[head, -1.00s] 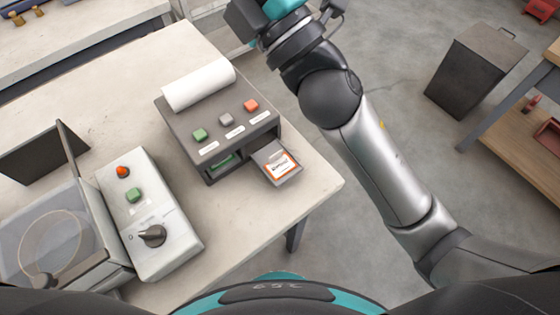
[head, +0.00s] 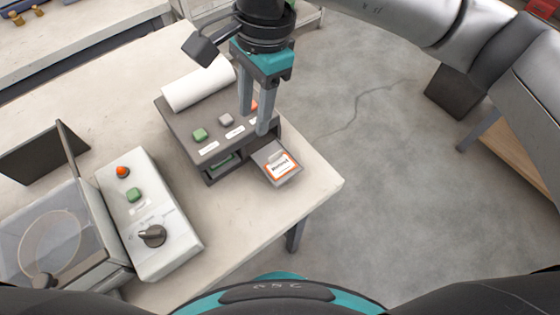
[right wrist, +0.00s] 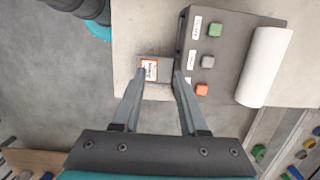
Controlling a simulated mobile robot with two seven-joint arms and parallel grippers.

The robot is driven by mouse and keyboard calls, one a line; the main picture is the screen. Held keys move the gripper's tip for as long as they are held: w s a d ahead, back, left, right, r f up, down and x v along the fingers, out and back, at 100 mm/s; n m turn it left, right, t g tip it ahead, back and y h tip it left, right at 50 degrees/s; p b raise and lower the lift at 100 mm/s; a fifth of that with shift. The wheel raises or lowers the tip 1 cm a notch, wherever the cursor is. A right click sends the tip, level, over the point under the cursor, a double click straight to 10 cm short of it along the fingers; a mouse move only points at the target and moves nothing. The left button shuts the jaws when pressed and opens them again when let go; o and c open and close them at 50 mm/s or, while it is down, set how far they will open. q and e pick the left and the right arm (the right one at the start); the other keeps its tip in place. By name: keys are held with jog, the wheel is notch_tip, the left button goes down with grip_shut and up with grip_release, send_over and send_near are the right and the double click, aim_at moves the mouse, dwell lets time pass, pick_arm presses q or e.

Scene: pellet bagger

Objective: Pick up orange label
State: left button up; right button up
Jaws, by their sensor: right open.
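The orange-bordered white label (head: 279,165) lies on the grey output tray (head: 289,181) at the front right of the label printer (head: 216,126). It also shows in the right wrist view (right wrist: 149,70), between the finger lines and near the left fingertip. My right gripper (head: 254,124) points down over the printer's right end, behind the label in the head view. Its two fingers are apart and empty, and they hide part of the orange button. In the right wrist view the open fingers (right wrist: 159,77) reach toward the tray. My left gripper is not in view.
The printer carries a white paper roll (head: 198,84) and green and grey buttons. A control box (head: 150,213) with a knob and a clear-lidded machine (head: 60,240) stand at the left. The table's right edge is close to the tray, with open floor beyond.

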jog(key=w+d+t+h, duration=0.1)
jog(key=w+d+h, duration=0.1)
jog(key=d, duration=0.1)
send_over(274, 155)
jog(key=f, duration=0.9)
jog(key=shift+w+d+f, duration=0.1)
jog(key=shift+w+d, duration=0.1)
jog(key=shift+d, duration=0.05)
jog(key=shift+s+a+f, duration=0.1)
jog(key=shift+a+f, duration=0.05)
jog(key=shift+f, duration=1.25)
jog(key=shift+s+a+f, duration=0.1)
jog(key=shift+f, duration=1.3)
grip_shut()
